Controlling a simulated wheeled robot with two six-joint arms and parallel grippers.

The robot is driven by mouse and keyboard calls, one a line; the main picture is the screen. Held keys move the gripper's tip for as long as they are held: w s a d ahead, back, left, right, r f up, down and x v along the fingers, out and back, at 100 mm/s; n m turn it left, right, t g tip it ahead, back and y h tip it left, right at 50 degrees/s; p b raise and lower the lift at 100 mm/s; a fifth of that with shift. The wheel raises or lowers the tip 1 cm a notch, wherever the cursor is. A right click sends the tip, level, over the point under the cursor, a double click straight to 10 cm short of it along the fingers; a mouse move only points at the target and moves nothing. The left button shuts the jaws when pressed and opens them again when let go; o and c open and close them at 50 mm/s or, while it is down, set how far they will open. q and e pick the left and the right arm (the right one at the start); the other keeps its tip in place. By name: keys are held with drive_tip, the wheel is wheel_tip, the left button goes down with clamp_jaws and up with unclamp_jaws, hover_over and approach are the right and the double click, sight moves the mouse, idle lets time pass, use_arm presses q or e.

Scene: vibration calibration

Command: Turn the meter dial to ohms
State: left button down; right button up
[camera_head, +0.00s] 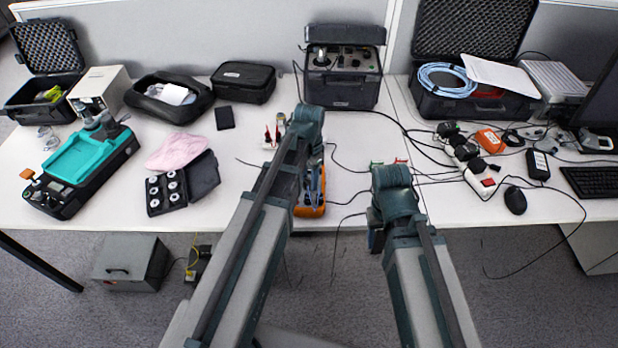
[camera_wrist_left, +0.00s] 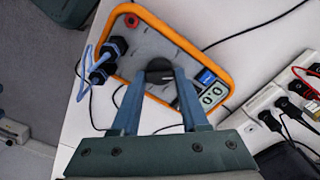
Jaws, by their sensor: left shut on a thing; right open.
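The meter (camera_wrist_left: 145,45) is a grey-faced box with an orange rim, lying on the white table. In the head view it (camera_head: 312,208) is partly hidden behind my left arm. Its dark round dial (camera_wrist_left: 159,65) lies between the fingertips of my left gripper (camera_wrist_left: 160,73), which is shut on it. I cannot read the dial's setting. A small display (camera_wrist_left: 213,94) beside it shows digits like zeros. Blue leads with dark plugs (camera_wrist_left: 104,62) are at one end. My right gripper (camera_head: 376,238) is open near the table's front edge, mostly hidden by its own wrist and apart from the meter.
A white power strip (camera_head: 479,180) with plugs and cables lies to the right, with a black mouse (camera_head: 515,200) nearby. A grey boxed instrument (camera_head: 343,75) stands behind. An open black case (camera_head: 183,185) and a teal-topped device (camera_head: 85,160) lie left. Loose cables cross the table around the meter.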

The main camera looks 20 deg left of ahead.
sight(309, 181)
use_arm(q)
drive_tip(key=shift+c, duration=2.1)
unclamp_jaws()
drive_tip(key=shift+r, duration=0.15)
wheel_tip(309, 181, up, 14)
drive_tip(key=p, duration=1.4)
drive_tip(key=shift+f, duration=0.25)
